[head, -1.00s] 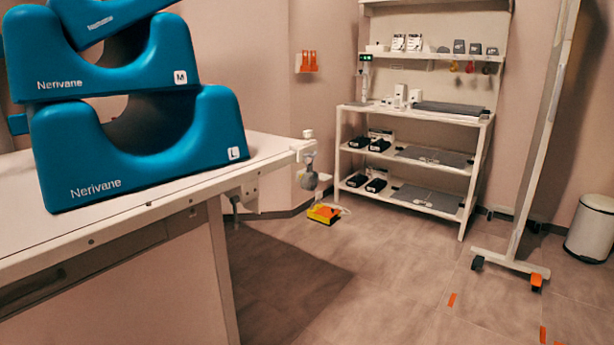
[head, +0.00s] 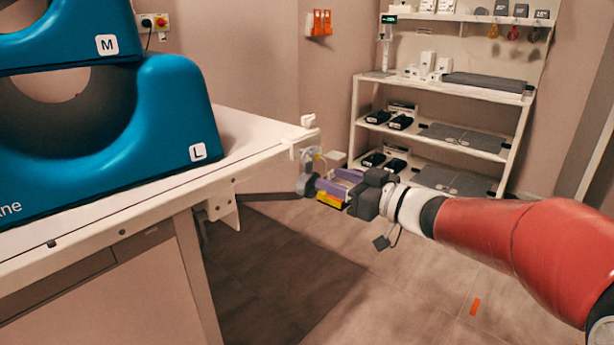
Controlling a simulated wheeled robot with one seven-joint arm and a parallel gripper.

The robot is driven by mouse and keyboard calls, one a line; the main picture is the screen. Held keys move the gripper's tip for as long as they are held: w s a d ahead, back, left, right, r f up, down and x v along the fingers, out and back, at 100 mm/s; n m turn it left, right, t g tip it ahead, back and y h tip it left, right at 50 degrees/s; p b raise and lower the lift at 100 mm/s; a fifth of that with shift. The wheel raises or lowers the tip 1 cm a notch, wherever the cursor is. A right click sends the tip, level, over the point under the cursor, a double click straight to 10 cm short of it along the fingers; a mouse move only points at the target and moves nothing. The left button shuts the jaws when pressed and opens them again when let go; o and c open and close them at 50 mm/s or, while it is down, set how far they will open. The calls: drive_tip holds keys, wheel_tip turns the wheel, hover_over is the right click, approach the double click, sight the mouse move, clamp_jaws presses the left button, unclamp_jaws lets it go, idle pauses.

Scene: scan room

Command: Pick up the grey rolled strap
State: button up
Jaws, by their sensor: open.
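What looks like the grey rolled strap (head: 304,184) is a small grey round shape at the far end of the white table, just below its top. It is small and partly hidden, so its support is unclear. My gripper (head: 328,180) has purple fingers, spread open and pointing left toward the grey shape. The fingertips appear close to its right side. I cannot tell whether they touch it. No object shows held between the fingers.
The white table (head: 240,150) carries stacked blue cushions (head: 150,120) at left. A white shelf unit (head: 455,92) stands at the back right. Open floor lies below my arm.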

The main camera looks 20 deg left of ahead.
sight(310, 165)
drive_tip(key=x, duration=0.7)
drive_tip(key=shift+s+r, duration=0.1)
drive_tip(key=shift+r, duration=0.1)
drive_tip(key=shift+c, duration=0.4)
drive_tip(key=c, duration=0.9)
drive_tip(key=shift+s+d+r, duration=0.2)
drive_tip(key=shift+d+r, duration=0.2)
drive_tip(key=shift+r, duration=0.1)
drive_tip(key=s+d+r, duration=0.1)
drive_tip(key=d+r, duration=0.1)
drive_tip(key=d, duration=0.2)
drive_tip(key=s+d+r+p, duration=0.1)
drive_tip(key=s+d+r, duration=0.1)
drive_tip(key=d, duration=0.2)
drive_tip(key=s+d+r, duration=0.2)
drive_tip(key=d+r, duration=0.1)
drive_tip(key=d, duration=0.1)
drive_tip(key=shift+p, duration=0.35)
clamp_jaws()
